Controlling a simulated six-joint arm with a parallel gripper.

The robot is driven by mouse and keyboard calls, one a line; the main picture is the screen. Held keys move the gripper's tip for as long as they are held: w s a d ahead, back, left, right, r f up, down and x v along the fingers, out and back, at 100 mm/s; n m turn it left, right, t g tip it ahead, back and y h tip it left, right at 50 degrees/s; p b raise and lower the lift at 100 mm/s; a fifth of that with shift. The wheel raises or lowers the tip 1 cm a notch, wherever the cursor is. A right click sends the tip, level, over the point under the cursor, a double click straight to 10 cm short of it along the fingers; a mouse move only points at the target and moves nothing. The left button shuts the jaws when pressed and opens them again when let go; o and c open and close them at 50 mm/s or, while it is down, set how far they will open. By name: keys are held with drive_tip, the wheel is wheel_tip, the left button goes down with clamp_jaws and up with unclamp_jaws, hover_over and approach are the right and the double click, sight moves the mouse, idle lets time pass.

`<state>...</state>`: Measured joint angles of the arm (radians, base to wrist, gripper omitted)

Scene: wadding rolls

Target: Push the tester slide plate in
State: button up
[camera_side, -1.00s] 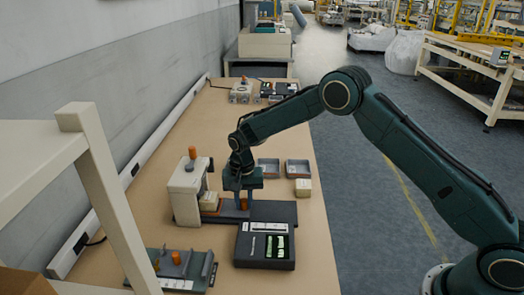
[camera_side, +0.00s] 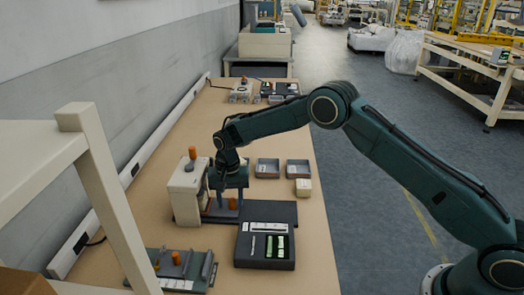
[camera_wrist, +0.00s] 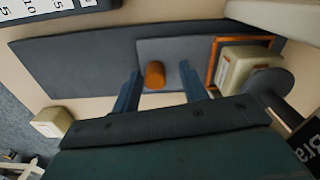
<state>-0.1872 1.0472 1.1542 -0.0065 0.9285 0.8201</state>
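The tester (camera_side: 186,194) is a cream press with an orange knob on top, left of my gripper in the side view. Its grey slide plate (camera_wrist: 180,48) lies on a long dark base (camera_wrist: 75,62). An orange peg (camera_wrist: 154,74) stands on the plate. A cream block (camera_wrist: 245,66) in an orange frame sits at the plate's tester end, beside a dark round disc (camera_wrist: 272,84). In the side view the block is largely hidden. My gripper (camera_wrist: 160,82) is open, with one finger on each side of the peg. The left finger is closer to the peg; contact is unclear.
A dark tray (camera_side: 265,247) with green pieces stands in front of the base. Two small bins (camera_side: 267,168) and a cream block (camera_side: 303,187) lie behind right. A shelf frame (camera_side: 105,180) stands at left.

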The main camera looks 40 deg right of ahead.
wheel_tip(320, 180, up, 14)
idle(1.0)
drive_tip(key=shift+s+d, duration=0.1)
